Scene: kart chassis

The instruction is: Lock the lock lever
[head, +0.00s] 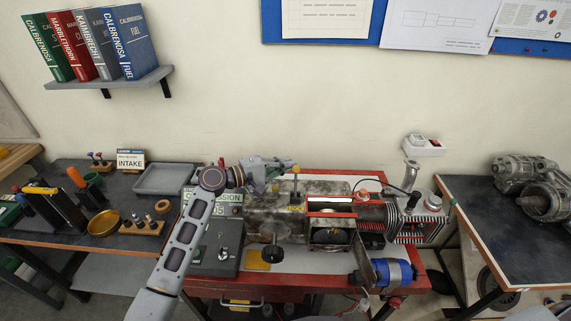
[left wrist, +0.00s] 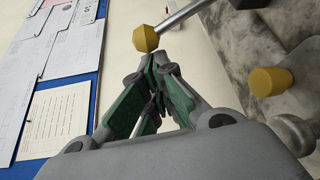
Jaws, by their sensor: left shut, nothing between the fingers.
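The machine (head: 262,200) on the red bench carries an upright lever with a yellow knob (head: 295,169). In the left wrist view a grey rod ends in a yellow faceted knob (left wrist: 145,38), right at my fingertips. A second yellow knob (left wrist: 270,81) sits to the right, close to the machine's mottled casing. I cannot tell which of the two is the lock lever. My left gripper (head: 284,163) is shut and empty, just left of the upright lever's knob. In the left wrist view its green-padded fingers (left wrist: 152,70) meet just below the first knob; contact is unclear. My right gripper is out of view.
A black hand knob (head: 272,253) and a grey control box (head: 222,240) are at the machine's front left. Side tables hold tools, a grey tray (head: 163,179) and an engine part (head: 535,185).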

